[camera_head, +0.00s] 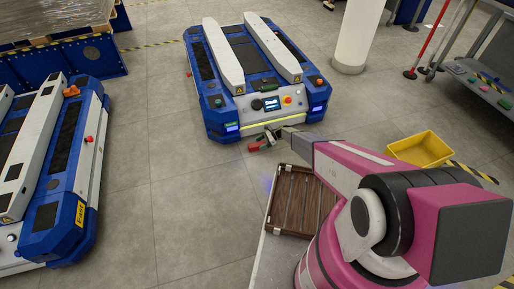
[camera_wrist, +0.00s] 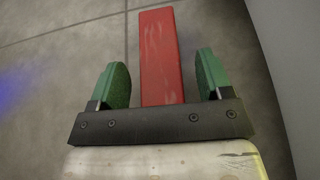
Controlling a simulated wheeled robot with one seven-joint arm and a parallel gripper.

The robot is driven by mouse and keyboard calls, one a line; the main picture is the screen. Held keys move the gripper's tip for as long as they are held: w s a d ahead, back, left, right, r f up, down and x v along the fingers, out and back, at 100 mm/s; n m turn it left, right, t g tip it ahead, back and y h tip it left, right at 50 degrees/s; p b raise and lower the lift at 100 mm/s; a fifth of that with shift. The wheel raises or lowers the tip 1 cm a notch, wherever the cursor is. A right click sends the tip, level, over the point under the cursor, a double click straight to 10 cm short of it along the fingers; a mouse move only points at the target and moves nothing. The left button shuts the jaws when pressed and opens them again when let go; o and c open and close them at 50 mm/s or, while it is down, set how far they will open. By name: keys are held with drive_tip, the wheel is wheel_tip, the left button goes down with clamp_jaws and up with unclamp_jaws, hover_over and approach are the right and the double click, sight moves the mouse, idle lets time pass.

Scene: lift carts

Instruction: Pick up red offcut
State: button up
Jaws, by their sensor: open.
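The red offcut (camera_wrist: 159,50) is a long red block with pale scuffs. In the wrist view it lies lengthwise between the two green fingers of my gripper (camera_wrist: 163,72), with a visible gap on each side. Its near end is at the dark gripper bar. In the head view, the offcut (camera_head: 253,147) shows small and red beside my gripper (camera_head: 265,138), in front of the blue and white lift cart (camera_head: 262,95). My gripper is open. I cannot tell whether the offcut touches the floor.
A brown slatted crate (camera_head: 297,205) sits beside my arm. A yellow bin (camera_head: 421,149) stands to the right. Another lift cart (camera_head: 62,165) is at the left. A white pillar (camera_head: 358,35) and a grey workbench (camera_head: 485,75) are at the back right. Tiled floor between the carts is clear.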

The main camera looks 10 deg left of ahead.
drive_tip(key=shift+s+a+f, duration=0.1)
drive_tip(key=shift+a, duration=0.1)
drive_tip(key=c, duration=1)
drive_tip(key=shift+c, duration=0.2)
